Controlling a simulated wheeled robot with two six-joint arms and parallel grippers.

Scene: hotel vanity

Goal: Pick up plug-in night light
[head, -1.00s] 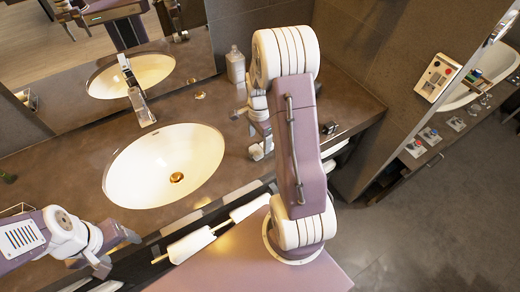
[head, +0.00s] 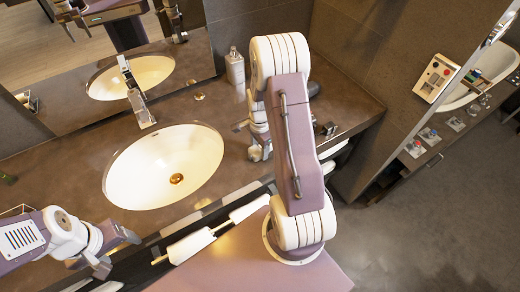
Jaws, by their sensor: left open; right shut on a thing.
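My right gripper (head: 252,138) is low over the counter, to the right of the sink, partly hidden by my own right arm. It is shut on a small pale thing (head: 256,153), which seems to be the plug-in night light. The thing is small and partly covered, so its shape and any gap above the counter are unclear. My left gripper (head: 117,252) is open and empty at the lower left, in front of the counter edge.
The oval white sink (head: 140,172) with its chrome tap (head: 138,97) fills the counter's middle. A bottle (head: 235,72) stands by the mirror. Small dark items (head: 326,130) lie right of my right arm.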

